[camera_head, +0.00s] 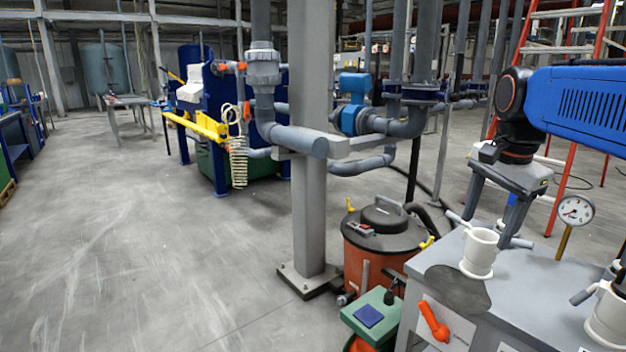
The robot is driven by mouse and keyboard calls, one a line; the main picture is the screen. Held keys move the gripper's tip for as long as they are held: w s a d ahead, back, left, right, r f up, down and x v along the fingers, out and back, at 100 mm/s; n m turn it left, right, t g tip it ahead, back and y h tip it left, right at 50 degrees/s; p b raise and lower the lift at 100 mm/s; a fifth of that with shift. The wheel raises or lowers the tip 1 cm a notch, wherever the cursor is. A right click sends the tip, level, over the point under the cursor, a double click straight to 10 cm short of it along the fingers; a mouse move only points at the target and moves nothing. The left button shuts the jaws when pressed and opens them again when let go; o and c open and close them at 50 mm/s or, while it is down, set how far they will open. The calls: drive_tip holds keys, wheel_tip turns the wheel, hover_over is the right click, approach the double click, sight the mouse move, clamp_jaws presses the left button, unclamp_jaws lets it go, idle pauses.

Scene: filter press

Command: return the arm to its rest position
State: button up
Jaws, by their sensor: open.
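My blue arm (580,105) reaches in from the right edge, and its black wrist (519,110) points down. My grey gripper (487,221) hangs below the wrist with its two fingers spread apart. A white cup-shaped fitting (480,256) stands on the bench just below and in front of the fingers. I see nothing held between the fingers. Whether they touch the fitting, I cannot tell.
A pressure gauge (575,212) stands right of the gripper, and another white fitting (609,318) is at the right edge. A grey column (310,180) with pipes and an orange-red drum vacuum (378,245) stand left of the bench. A red ladder (497,95) is behind. Left floor is clear.

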drive_tip(key=s+a+f+n+t, duration=0.1)
drive_tip(key=s+a+f+n, duration=0.1)
drive_tip(key=s+f+n, duration=0.5)
drive_tip(key=s+a+f+n+t, duration=0.1)
drive_tip(key=s+a+f+n, duration=0.2)
drive_tip(key=s+f+n, duration=0.3)
drive_tip(key=s+f, duration=0.3)
drive_tip(key=f, duration=0.3)
drive_tip(key=shift+a+f+n, duration=0.15)
drive_tip(key=shift+a+n, duration=0.1)
drive_tip(key=shift+n, duration=0.15)
